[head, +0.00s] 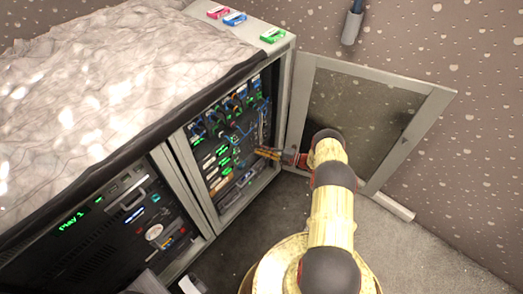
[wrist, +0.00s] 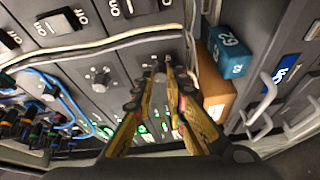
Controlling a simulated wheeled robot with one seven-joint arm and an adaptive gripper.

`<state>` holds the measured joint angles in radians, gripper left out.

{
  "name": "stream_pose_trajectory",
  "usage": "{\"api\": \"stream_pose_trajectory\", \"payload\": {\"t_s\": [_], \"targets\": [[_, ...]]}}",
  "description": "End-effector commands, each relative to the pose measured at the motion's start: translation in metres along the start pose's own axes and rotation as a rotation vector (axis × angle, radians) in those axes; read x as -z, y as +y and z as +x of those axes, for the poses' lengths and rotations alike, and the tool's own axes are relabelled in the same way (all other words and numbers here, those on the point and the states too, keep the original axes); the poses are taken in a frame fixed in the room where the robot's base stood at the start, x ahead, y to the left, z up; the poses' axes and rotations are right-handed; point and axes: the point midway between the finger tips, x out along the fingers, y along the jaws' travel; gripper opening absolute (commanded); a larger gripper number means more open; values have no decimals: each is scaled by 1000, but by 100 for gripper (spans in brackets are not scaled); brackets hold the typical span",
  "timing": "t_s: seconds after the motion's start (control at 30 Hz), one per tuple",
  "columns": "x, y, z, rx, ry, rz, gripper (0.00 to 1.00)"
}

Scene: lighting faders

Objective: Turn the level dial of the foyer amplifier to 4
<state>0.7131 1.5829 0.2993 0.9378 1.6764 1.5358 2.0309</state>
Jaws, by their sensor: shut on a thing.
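My gripper (head: 267,153) reaches into the open right-hand rack bay in the head view. In the wrist view its yellow and black fingers (wrist: 159,72) point up the picture at a grey equipment panel. The fingertips are shut on a small dial (wrist: 155,67), mostly hidden between them. Its pointer and scale cannot be read. Another small dial (wrist: 100,77) is on the panel just to the left, clear of the fingers. I cannot read a foyer label in either view.
The open rack door (head: 443,103) stands right of my arm. Blue cables (wrist: 58,88) loop at the left in the wrist view. A blue box (wrist: 230,50) and an orange-brown box (wrist: 215,82) sit close right of the fingers. White handles (wrist: 264,100) stick out farther right.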

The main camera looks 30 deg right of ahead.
Motion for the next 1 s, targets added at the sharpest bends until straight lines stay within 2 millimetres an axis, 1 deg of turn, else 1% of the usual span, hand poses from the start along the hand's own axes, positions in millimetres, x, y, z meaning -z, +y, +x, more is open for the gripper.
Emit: {"api": "stream_pose_trajectory", "payload": {"t_s": [0.1,0.33,0.9,0.93,1.0], "targets": [[-2,-2,0,-24,-2,60,0],[-2,-3,0,-56,3,141,0],[-3,-3,0,-68,2,169,0],[-3,-3,0,-68,2,169,14],[-3,-3,0,-69,3,169,18]]}}
